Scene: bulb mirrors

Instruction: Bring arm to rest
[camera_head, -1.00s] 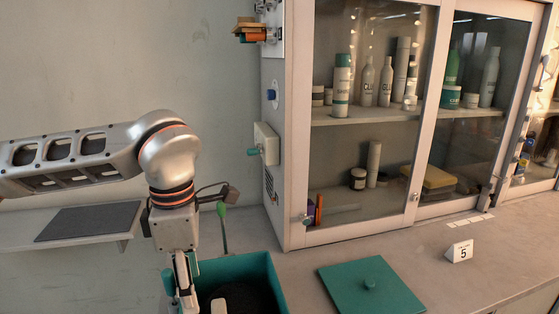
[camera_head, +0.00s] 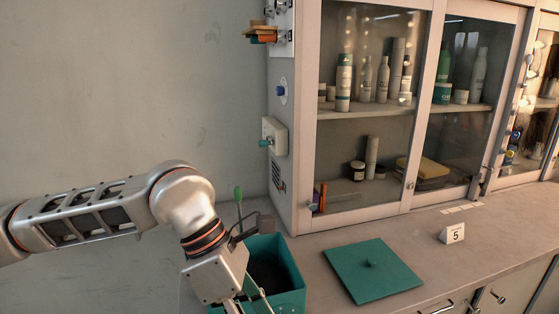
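My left arm comes in from the left, bent down at its silver wrist. My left gripper (camera_head: 247,306) is at the bottom edge of the head view, in front of a green open box (camera_head: 291,290). Its fingertips are cut off by the frame, so I cannot tell whether it is open or shut. My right arm and gripper do not show.
A green lid (camera_head: 372,272) with a knob lies on the counter (camera_head: 430,265), right of the box. A card marked 5 (camera_head: 453,233) stands further right. A glass-fronted cabinet (camera_head: 306,120) with bottles rises behind.

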